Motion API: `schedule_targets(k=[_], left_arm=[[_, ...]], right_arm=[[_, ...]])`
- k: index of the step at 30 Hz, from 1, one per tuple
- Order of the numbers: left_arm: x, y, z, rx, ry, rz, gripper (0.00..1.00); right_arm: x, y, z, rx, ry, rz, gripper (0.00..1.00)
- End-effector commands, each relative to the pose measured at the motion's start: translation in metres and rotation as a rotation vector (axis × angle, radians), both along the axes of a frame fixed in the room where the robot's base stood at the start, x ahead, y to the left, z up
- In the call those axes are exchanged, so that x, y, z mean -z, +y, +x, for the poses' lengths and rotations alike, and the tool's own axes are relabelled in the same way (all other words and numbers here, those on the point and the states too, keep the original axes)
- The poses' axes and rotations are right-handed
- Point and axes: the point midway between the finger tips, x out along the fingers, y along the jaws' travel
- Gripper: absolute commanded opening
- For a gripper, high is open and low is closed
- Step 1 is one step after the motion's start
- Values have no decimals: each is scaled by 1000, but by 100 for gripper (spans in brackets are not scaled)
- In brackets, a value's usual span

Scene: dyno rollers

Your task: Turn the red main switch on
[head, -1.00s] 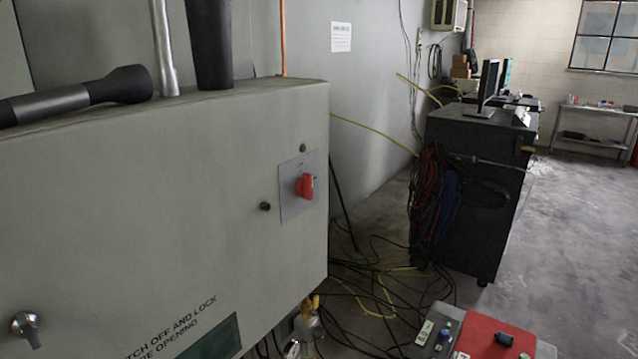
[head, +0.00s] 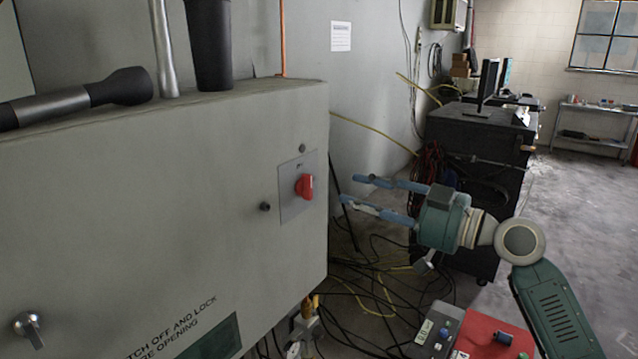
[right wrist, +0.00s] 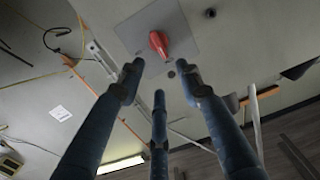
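The red main switch (head: 305,187) is a red rotary knob on a grey plate (head: 290,201) on the right part of the grey cabinet's front. My right gripper (head: 356,190) is to the right of the switch, apart from it, with its blue fingers spread and pointing left toward the cabinet. In the right wrist view the red switch (right wrist: 158,43) shows beyond the open fingers (right wrist: 161,85), with nothing between them. The knob looks tilted a little in the head view. My left gripper is not in view.
A small black knob (head: 265,207) sits beside the plate. Cables (head: 365,300) lie on the floor; a red control box (head: 478,335) stands at lower right.

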Motion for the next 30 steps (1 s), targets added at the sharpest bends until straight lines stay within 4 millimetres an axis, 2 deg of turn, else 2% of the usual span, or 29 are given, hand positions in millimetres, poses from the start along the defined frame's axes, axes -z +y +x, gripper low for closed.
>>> schedule_targets(k=[9, 15, 21, 28, 29, 30], left_arm=[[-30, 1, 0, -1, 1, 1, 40], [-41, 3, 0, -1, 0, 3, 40], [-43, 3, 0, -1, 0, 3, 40], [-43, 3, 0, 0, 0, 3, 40], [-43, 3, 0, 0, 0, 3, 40], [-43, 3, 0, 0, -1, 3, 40]], right_arm=[[-4, 50, 33, -3, 5, 2, 35], [-2, 72, 50, -2, 4, -1, 35], [1, 81, 57, -2, 2, -2, 35], [1, 82, 57, -1, 2, -2, 35], [1, 82, 57, -1, 2, -2, 31], [1, 81, 57, -1, 2, -3, 23]])
